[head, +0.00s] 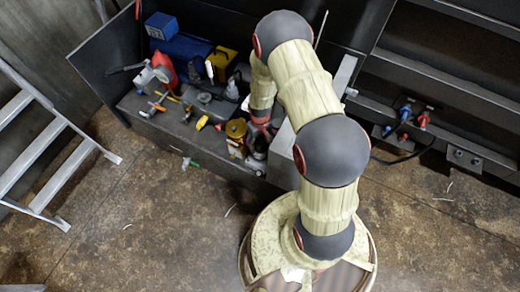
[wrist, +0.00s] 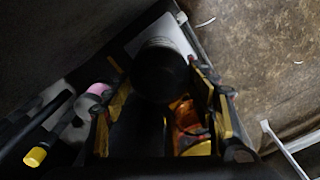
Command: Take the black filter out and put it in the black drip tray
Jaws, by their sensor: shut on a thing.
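The black filter (wrist: 160,75) is a dark round cylinder in the middle of the wrist view, with a paler grey band at its far end. My gripper (wrist: 158,88) has a finger on each side of it and is shut on it. I cannot tell whether the filter still touches anything beyond its far end. In the head view my arm hides most of the gripper, and a dark shape beside the bench's right end cannot be told clearly. I cannot pick out the black drip tray for sure in either view.
The dark bench (head: 160,125) is crowded with tools, a blue box (head: 160,25), a yellow case (head: 222,60) and an amber jar (head: 237,130). A metal ladder (head: 60,150) stands at left. The brown floor in front is mostly free. Cables (head: 400,125) hang at right.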

